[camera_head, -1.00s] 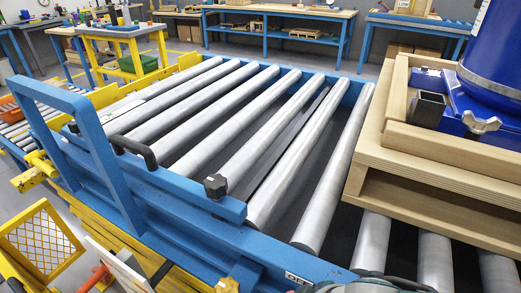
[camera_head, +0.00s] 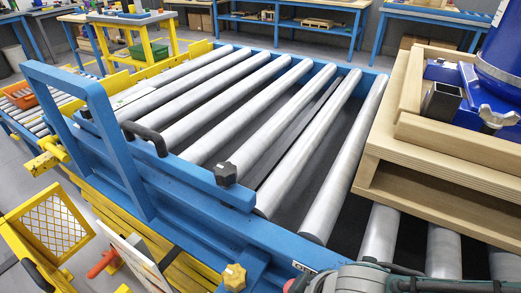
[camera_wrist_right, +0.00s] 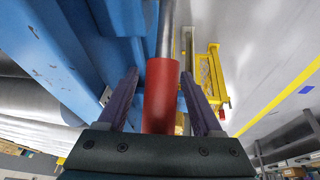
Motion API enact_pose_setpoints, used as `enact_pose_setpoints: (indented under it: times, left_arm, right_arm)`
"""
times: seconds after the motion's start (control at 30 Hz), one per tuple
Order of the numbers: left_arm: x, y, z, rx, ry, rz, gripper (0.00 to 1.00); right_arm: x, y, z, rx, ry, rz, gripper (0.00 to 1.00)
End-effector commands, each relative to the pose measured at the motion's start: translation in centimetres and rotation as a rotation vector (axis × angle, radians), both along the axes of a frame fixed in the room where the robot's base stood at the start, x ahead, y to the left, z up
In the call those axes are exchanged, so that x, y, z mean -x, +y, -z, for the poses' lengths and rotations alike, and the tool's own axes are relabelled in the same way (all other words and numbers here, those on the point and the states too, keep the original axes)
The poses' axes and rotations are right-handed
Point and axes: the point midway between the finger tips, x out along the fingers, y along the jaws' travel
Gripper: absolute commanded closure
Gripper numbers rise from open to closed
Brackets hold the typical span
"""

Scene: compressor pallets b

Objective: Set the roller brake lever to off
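The lever shows in the right wrist view as a red cylindrical handle (camera_wrist_right: 162,100) on a grey metal rod (camera_wrist_right: 166,35). My right gripper (camera_wrist_right: 158,76) is open, with one dark finger on each side of the handle. Narrow gaps show between the fingers and the handle. In the head view, part of my right arm is at the bottom edge, and its fingers are hidden. A small red part (camera_head: 288,286) shows beside it; I cannot tell if it is the same handle. The lever's off mark is not readable. My left gripper is not in view.
The blue roller conveyor frame (camera_head: 190,185) lies close to my right arm. A blue beam (camera_wrist_right: 50,60) runs left of the handle in the wrist view. A wooden pallet (camera_head: 440,175) carries a blue compressor. A yellow mesh guard (camera_head: 50,230) stands lower left.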

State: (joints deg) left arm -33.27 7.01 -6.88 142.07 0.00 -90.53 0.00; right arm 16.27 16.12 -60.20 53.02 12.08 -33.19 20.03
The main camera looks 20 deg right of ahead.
Motion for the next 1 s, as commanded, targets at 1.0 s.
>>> enact_pose_setpoints:
  times: [1.0]
  left_arm:
    - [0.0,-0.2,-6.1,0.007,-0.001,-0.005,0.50]
  right_arm:
    - [3.4,-0.8,-9.4,-0.001,-0.001,0.000,0.33]
